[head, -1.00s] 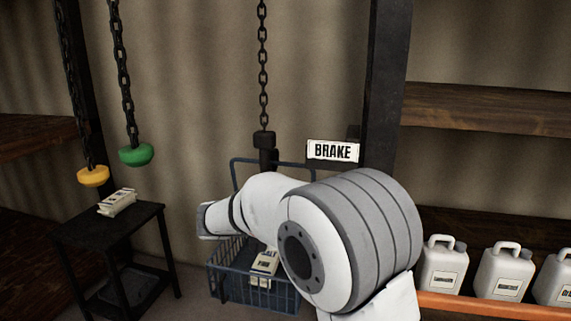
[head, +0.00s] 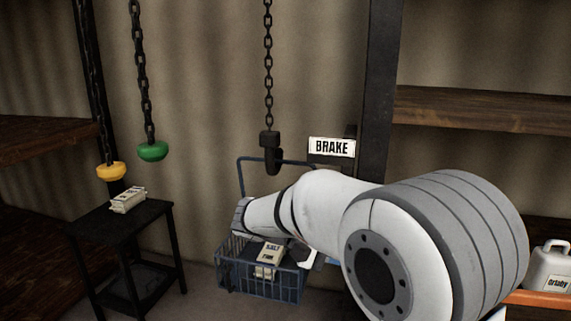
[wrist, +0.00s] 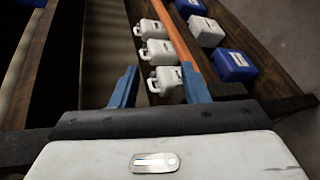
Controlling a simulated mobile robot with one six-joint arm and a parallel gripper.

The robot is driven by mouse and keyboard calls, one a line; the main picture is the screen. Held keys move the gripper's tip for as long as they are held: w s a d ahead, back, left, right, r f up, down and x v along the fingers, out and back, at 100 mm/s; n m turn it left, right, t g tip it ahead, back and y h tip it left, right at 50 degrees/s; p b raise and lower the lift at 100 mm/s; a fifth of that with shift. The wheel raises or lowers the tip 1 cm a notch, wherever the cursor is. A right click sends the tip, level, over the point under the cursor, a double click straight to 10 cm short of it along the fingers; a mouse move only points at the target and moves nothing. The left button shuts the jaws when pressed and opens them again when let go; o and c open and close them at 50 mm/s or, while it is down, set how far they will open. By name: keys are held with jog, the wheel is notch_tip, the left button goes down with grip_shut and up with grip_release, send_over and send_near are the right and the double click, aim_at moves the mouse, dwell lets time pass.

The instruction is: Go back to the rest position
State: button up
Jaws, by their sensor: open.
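My gripper (wrist: 160,88) shows in the wrist view with its two blue fingers spread apart and nothing between them. Beyond the fingers, white jugs stand on a shelf, apart from the gripper as far as I can tell. In the head view my arm reaches across the right half and hides part of the wire basket; the fingers are not clearly seen there.
A blue wire basket (head: 262,288) hangs below a chain hook (head: 270,150) and holds a packet labelled SALT (head: 271,250). A black stand (head: 118,222) bears a pale packet (head: 128,199). Yellow (head: 111,171) and green (head: 152,151) pulls hang on chains. A BRAKE sign (head: 332,147) is behind my arm.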

jog(key=s+d+f+m+t+y, duration=0.1)
jog(key=s+f+m+y, duration=0.1)
jog(key=s+f+y, duration=0.3)
jog(key=s+f+m+t+y, duration=0.1)
jog(key=s+f+y, duration=0.4)
jog(key=s+y, duration=0.4)
jog(key=shift+s+d+f+m, duration=0.35)
jog(key=shift+s+d+m, duration=0.05)
jog(key=shift+s, duration=0.85)
